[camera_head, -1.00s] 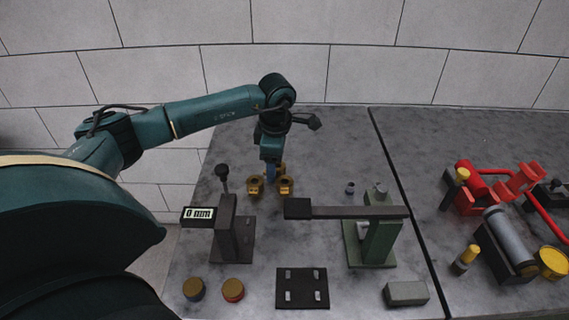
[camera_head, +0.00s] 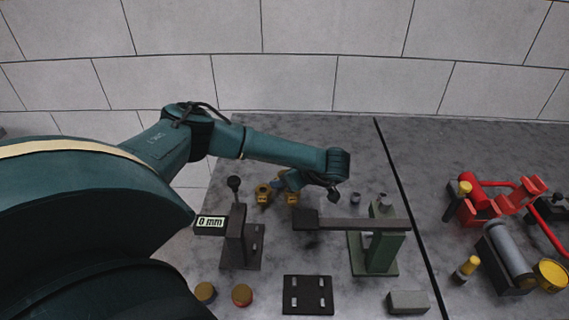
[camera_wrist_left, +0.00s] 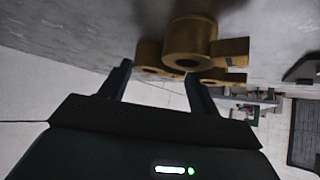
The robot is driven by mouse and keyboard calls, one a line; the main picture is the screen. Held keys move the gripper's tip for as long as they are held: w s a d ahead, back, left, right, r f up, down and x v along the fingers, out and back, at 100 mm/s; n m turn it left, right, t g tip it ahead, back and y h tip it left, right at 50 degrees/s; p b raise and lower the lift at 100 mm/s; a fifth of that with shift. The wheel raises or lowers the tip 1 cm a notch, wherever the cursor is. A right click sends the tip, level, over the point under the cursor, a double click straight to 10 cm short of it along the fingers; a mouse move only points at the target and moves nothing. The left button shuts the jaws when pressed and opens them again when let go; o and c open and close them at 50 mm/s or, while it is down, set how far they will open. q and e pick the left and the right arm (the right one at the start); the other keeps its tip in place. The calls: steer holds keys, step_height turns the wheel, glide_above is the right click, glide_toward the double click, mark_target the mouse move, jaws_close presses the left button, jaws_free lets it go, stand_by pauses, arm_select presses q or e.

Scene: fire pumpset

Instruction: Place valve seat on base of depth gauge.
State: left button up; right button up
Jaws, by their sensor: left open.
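The depth gauge (camera_head: 236,232) is a dark stand with a "0 mm" display and a knob on top, in the left middle of the table. Its flat dark base (camera_head: 254,250) shows no part on it. Brass-coloured ring parts with side tabs (camera_head: 264,194) stand behind it; I cannot tell for sure which is the valve seat. In the left wrist view a large brass part (camera_wrist_left: 190,42) is just beyond the fingertips, with another beside it. My left gripper (camera_wrist_left: 158,70) is open and empty near them; contact is unclear. In the head view my arm partly hides them.
A green press-like stand (camera_head: 380,245) with a long dark arm is to the right. In front lie a black plate (camera_head: 307,295), a grey block (camera_head: 408,302) and two round-capped parts (camera_head: 242,295). A red assembly (camera_head: 495,205) is on the right table.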

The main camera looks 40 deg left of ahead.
arm_select(q)
steer(key=shift+a+f, duration=0.45)
steer(key=shift+a, duration=0.05)
steer(key=shift+c, duration=0.4)
steer(key=shift+w, duration=0.1)
steer(key=c, duration=0.8)
